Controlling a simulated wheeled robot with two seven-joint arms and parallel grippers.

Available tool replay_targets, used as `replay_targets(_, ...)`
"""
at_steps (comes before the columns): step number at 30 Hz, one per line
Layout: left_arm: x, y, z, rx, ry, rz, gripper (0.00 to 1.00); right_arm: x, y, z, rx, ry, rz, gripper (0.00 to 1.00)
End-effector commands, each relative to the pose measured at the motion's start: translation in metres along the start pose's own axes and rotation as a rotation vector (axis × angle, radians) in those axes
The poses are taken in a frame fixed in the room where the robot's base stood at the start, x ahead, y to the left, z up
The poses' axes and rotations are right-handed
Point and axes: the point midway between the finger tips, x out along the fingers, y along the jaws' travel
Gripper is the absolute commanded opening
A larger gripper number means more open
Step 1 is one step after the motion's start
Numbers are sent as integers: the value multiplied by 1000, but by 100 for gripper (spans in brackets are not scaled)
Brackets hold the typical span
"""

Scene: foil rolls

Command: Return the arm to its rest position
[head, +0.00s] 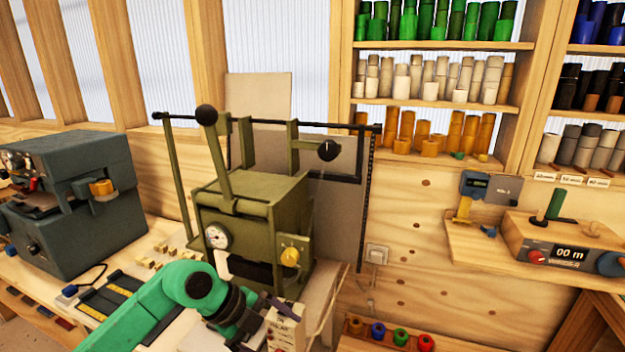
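My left arm, green with a dark wrist, comes in from the bottom left and reaches in front of the olive-green press (255,215). My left gripper (277,312) is at the bottom centre, small and partly hidden by its own wrist. A dark finger points right, just above a pale box with print on it (286,333). I cannot tell whether the gripper touches the box, or whether it is open or shut. My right arm and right gripper are not in view.
A dark grey-blue machine (70,205) stands on the left of the bench. Shelves (430,107) of coloured foil rolls hang at the upper right. A wall ledge (480,245) carries a meter unit (570,250). A low rack with several coloured rolls (378,329) is at the bottom.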

Motion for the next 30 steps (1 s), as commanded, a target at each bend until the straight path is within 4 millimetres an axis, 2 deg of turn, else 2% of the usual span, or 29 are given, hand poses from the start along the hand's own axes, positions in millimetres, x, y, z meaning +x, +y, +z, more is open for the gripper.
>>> replay_targets(2, 6, -21, -32, 47, 109, -137, 100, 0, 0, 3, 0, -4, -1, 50)
replay_targets(4, 1, -47, -65, 77, 218, -309, 100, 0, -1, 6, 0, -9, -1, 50)
replay_targets(5, -4, -60, -80, 82, 267, -402, 100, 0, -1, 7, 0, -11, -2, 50)
replay_targets(6, -18, -80, -98, 72, 335, -553, 100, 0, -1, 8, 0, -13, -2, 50)
replay_targets(7, -33, -94, -108, 49, 378, -675, 100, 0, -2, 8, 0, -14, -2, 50)
replay_targets(8, -51, -108, -113, 11, 410, -805, 100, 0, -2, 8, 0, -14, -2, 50)
replay_targets(10, -97, -130, -102, -143, 433, -1099, 100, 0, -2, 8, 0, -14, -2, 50)
replay_targets(11, -116, -133, -86, -234, 416, -1211, 100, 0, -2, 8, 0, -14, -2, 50)
replay_targets(12, -136, -131, -59, -374, 372, -1338, 100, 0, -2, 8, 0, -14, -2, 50)
replay_targets(14, -152, -112, -10, -616, 263, -1470, 100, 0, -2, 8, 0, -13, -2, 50)
replay_targets(15, -154, -92, 23, -780, 173, -1511, 100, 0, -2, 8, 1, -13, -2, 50)
replay_targets(17, -145, -52, 64, -1010, 31, -1511, 100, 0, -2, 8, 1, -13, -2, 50)
replay_targets(18, -134, -23, 86, -1152, -61, -1477, 100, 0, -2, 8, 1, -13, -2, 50)
replay_targets(20, -114, 22, 106, -1335, -187, -1390, 100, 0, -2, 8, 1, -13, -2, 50)
replay_targets(21, -100, 50, 114, -1436, -259, -1318, 100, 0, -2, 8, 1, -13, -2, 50)
replay_targets(24, -69, 111, 117, -1622, -393, -1125, 100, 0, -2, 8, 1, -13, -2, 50)
replay_targets(27, -46, 160, 107, -1746, -480, -935, 100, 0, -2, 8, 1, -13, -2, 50)
replay_targets(30, -28, 201, 90, -1831, -539, -751, 100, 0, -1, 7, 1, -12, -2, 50)
